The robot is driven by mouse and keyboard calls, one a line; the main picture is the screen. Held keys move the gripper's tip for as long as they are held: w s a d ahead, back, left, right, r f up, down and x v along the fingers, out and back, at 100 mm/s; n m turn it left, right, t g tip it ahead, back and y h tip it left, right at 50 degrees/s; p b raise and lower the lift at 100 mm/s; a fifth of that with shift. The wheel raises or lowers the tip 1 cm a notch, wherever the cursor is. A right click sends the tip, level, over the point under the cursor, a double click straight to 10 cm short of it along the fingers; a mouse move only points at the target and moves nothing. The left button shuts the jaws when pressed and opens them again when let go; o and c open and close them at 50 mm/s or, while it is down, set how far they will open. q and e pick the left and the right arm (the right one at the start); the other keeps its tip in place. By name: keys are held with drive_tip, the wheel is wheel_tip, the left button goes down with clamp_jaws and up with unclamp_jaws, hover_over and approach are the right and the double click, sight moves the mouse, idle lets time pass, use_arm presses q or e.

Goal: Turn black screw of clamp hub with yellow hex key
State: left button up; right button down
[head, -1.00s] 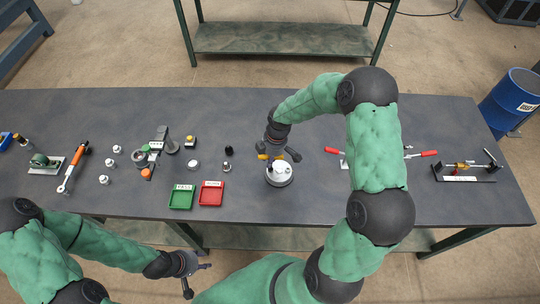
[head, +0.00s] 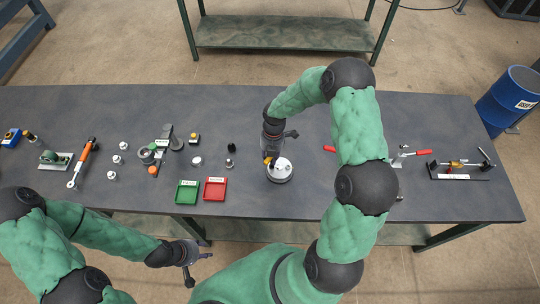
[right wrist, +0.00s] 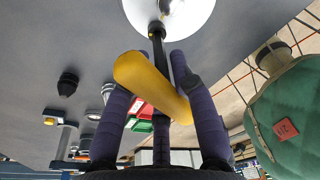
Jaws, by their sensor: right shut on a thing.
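The clamp hub (head: 281,169) is a white round part on a round grey base on the dark table, under my right arm. In the right wrist view the white hub (right wrist: 190,14) is at the top. My right gripper (head: 270,157) is shut on the yellow hex key (right wrist: 152,82), its fingers on both sides of the handle. The key's black shaft (right wrist: 158,50) runs to the hub's edge. I cannot make out the black screw or whether the tip is seated in it. My left gripper (head: 198,266) is open and empty in front of the table edge.
A green tray (head: 187,192) and a red tray (head: 215,189) lie left of the hub. Small parts and an orange-handled tool (head: 84,160) are further left. Red-handled clamps (head: 405,154) and a fixture (head: 459,170) are on the right. The front centre is bare.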

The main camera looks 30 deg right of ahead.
idle(0.3)
drive_tip(key=shift+w+r+m, duration=0.1)
drive_tip(key=shift+r+m, duration=0.1)
drive_tip(key=shift+m, duration=0.1)
drive_tip(key=shift+r, duration=0.1)
drive_tip(key=shift+r+p, duration=0.4)
drive_tip(key=shift+r, duration=0.15)
drive_tip(key=shift+r, duration=0.2)
